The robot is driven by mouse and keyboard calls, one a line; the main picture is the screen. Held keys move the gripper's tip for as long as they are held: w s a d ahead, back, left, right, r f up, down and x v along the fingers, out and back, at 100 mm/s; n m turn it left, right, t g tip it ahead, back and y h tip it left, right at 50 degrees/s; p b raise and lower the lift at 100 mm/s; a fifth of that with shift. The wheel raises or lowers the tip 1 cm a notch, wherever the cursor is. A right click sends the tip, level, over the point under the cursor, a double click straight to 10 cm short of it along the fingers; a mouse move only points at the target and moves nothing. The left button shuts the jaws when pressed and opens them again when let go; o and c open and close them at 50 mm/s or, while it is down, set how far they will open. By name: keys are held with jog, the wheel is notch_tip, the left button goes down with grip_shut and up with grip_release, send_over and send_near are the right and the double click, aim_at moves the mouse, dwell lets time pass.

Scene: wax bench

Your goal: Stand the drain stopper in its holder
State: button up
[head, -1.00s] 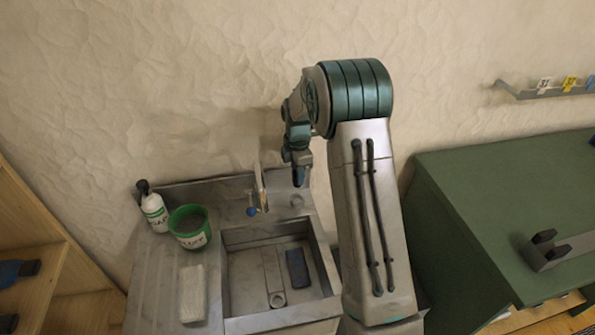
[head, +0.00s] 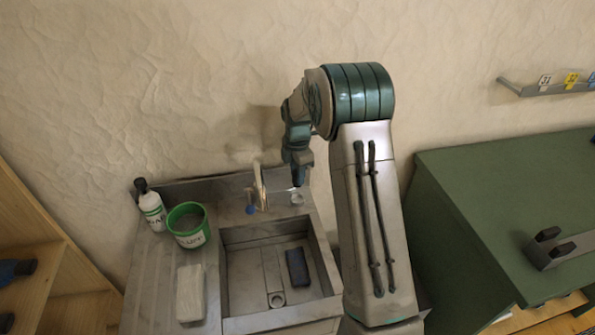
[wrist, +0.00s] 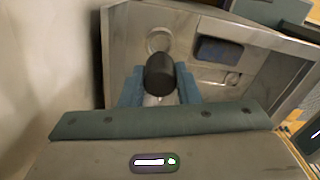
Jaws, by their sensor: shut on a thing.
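My gripper (wrist: 160,88) is shut on the drain stopper (wrist: 160,74), a dark rounded piece held between the blue fingers in the wrist view. In the head view my gripper (head: 298,178) hangs over the back ledge of the sink, and the stopper cannot be made out clearly there. The holder (head: 297,199), a small round grey piece, sits on that ledge right of the tap, just below the gripper. The stopper's lower end is hidden.
The tap (head: 260,188) with a blue knob stands left of the gripper. The basin holds a dark blue block (head: 297,267) and a drain (head: 277,299). A green tub (head: 189,225), a white bottle (head: 151,206) and a pale block (head: 190,293) stand left. The wall is close behind.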

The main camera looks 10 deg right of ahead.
jog(key=shift+f+b, duration=1.15)
jog(key=shift+f, duration=0.85)
jog(key=shift+f+b, duration=1.3)
jog(key=shift+f, duration=0.3)
jog(key=o, duration=1.2)
jog(key=shift+c, duration=0.2)
notch_tip(320, 180, up, 13)
jog(key=shift+r+b, duration=0.2)
jog(key=shift+b, duration=0.55)
jog(key=shift+r, duration=0.2)
